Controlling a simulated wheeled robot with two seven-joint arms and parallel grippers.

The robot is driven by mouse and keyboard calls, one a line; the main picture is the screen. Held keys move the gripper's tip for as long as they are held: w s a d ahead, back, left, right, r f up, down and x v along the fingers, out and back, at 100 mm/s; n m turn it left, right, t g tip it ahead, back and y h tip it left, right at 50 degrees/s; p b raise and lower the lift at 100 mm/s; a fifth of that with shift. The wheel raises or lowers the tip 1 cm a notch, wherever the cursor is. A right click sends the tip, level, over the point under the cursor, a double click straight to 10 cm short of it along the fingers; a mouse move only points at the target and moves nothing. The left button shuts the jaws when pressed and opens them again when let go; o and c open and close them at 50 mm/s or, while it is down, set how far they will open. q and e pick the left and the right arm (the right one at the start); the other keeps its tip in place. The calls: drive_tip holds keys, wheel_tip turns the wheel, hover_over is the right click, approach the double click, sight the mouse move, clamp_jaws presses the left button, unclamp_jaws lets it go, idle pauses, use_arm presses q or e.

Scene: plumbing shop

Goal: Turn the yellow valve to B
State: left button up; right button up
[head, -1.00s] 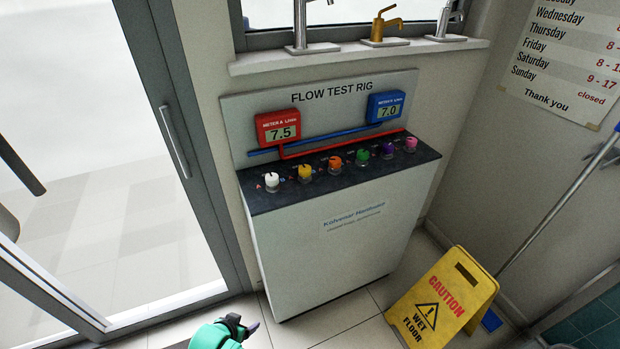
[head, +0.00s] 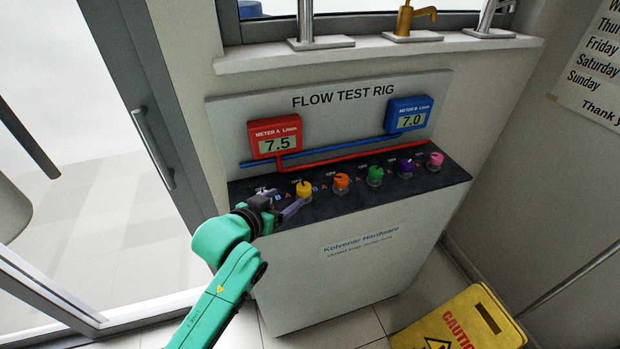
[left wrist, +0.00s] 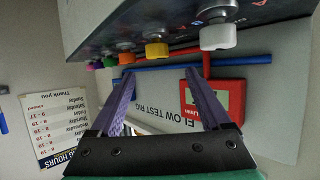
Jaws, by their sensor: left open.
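The yellow valve (head: 304,189) is a round knob on the dark top of the flow test rig, second from the left in the row. Letters B and A show near the knobs; which one the yellow knob points at is too small to tell. My left gripper (head: 283,202) is open and empty, just left of the yellow valve and over the white valve's place, which it hides in the head view. In the left wrist view the yellow valve (left wrist: 157,50) shows beyond the open fingertips (left wrist: 159,73), apart from them. My right gripper is not in view.
The white valve (left wrist: 217,38) is close beside the yellow one; the orange valve (head: 341,182) is on its other side. Red meter A (head: 275,138) reads 7.5, blue meter B (head: 409,115) 7.0. A window sill with taps is above.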

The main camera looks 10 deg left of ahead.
sight(302, 188)
use_arm(q)
drive_tip(key=shift+w+d, duration=0.35)
drive_tip(key=shift+w, duration=0.25)
drive_tip(key=x, duration=0.3)
drive_tip(key=shift+s+d+p, duration=0.1)
drive_tip(key=shift+p, duration=0.25)
drive_tip(key=x, duration=0.3)
drive_tip(key=shift+f, duration=0.1)
drive_tip(key=x, duration=0.3)
drive_tip(key=shift+f, duration=0.2)
drive_tip(key=shift+w, duration=0.2)
drive_tip(key=shift+s+r, duration=0.1)
drive_tip(key=shift+c, duration=0.3)
drive_tip(key=c, duration=0.5)
clamp_jaws()
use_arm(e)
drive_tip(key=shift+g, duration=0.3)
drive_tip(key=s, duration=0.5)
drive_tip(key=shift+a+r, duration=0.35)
